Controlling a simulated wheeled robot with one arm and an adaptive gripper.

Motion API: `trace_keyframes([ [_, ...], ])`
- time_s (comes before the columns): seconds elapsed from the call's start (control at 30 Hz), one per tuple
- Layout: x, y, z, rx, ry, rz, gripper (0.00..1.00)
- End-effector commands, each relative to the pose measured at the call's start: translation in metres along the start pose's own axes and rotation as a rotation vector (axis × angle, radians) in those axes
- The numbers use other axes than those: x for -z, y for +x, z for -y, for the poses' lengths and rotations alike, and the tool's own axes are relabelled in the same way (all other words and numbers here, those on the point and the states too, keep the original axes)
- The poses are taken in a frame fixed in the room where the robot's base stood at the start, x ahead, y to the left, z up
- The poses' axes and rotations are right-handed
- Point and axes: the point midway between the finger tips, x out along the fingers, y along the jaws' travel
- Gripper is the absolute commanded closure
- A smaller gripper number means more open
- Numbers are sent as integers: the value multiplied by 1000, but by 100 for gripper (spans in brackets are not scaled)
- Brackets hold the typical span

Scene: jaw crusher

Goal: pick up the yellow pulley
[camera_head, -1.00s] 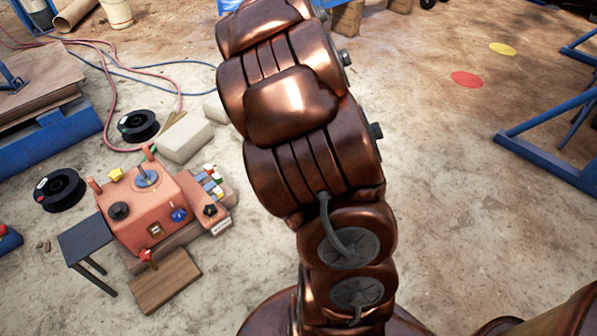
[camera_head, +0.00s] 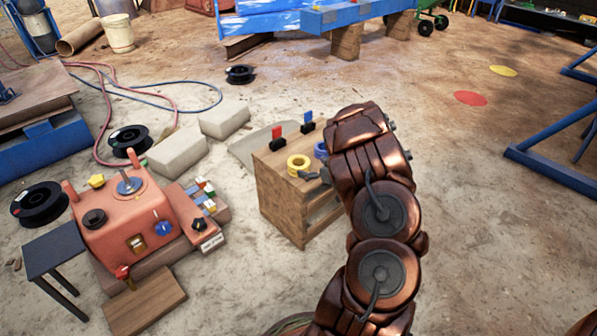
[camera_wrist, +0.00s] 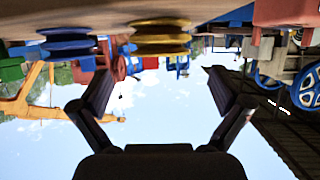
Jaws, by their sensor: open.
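The yellow pulley (camera_head: 299,164) sits on top of a small wooden cabinet (camera_head: 276,197), near its front. The blue pulley (camera_head: 320,150) is just behind it to the right, partly hidden by my arm. The wrist view is upside down; there the yellow pulley (camera_wrist: 160,38) is at the top centre and the blue pulley (camera_wrist: 68,44) is to its left. My gripper (camera_wrist: 158,76) is open and empty, its two fingers spread to either side, with the yellow pulley ahead between them and apart from them. In the head view the gripper is mostly hidden beside my arm.
A red piece (camera_head: 277,133) and a blue piece (camera_head: 308,119) on black bases stand at the cabinet's back edge. An orange machine (camera_head: 125,220) stands to the left. Pale blocks (camera_head: 176,151) and black spools (camera_head: 128,139) lie behind it.

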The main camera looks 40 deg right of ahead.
Motion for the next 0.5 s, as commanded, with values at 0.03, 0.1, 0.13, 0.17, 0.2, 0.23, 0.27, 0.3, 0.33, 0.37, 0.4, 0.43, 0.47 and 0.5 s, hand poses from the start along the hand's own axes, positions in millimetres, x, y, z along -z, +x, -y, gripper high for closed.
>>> trace_keyframes([
  [0.03, -1, 6, 1, 4, -1, -3, 0],
  [0.1, 0, 13, 1, 4, -3, -4, 0],
  [0.13, 0, 16, 1, 4, -2, -4, 0],
  [0.17, 1, 18, 1, 3, -2, -4, 0],
  [0.2, 1, 22, 1, 2, -2, -4, 0],
  [0.23, 1, 24, 0, 2, -1, -3, 0],
  [0.27, 1, 26, 0, 1, -2, -2, 0],
  [0.3, 0, 30, 0, 1, -3, -1, 0],
  [0.33, 0, 33, 1, 1, -3, 0, 0],
  [0.37, 0, 37, 1, 1, -3, 0, 0],
  [0.4, 1, 43, 1, 2, -4, 0, 0],
  [0.43, 2, 47, 1, 2, -5, 0, 0],
  [0.47, 3, 52, 2, 2, -4, -2, 0],
  [0.5, 5, 57, 2, 2, -5, -4, 0],
])
